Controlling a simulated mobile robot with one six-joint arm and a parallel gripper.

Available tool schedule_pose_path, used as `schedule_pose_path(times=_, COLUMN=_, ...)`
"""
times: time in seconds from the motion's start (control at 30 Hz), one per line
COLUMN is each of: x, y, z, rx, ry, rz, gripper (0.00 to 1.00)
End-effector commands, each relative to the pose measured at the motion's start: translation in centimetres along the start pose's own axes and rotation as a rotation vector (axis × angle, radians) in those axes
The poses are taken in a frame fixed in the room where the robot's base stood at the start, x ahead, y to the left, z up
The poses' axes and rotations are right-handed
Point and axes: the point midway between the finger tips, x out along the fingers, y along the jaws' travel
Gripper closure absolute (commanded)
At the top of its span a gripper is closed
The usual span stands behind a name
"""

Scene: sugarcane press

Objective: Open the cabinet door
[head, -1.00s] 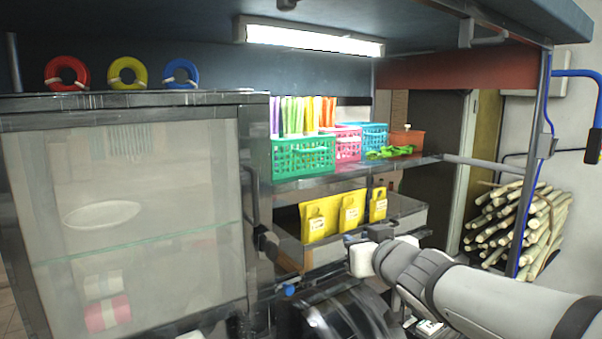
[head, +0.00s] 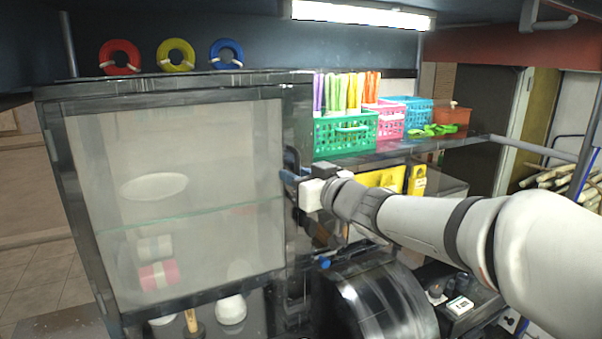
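The cabinet (head: 298,110) stands at left in the head view, with a dark frame. Its glass door (head: 190,150) looks shut. A white dish, a glass shelf and white and pink rolls show through the glass.
Red (head: 120,57), yellow (head: 176,55) and blue (head: 226,53) rings stand on the cabinet top. A green basket (head: 345,134) and other baskets sit on the shelf to its right. A dark rounded machine (head: 375,305) lies below my arm.

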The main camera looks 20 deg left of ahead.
Motion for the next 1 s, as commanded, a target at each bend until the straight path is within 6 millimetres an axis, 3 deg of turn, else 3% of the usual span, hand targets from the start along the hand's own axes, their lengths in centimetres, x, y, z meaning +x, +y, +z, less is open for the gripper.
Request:
schedule_pose_path(times=0.27, x=0.19, y=-0.02, z=0.05, rx=0.000, ry=-0.001, rz=0.000, gripper=0.75)
schedule_pose_path(times=0.57, x=0.18, y=-0.06, z=0.05, rx=0.000, ry=-0.001, rz=-0.001, gripper=0.99)
schedule_pose_path(times=1.0, x=-0.04, y=-0.05, z=0.04, rx=-0.001, ry=0.000, rz=-0.002, gripper=1.00)
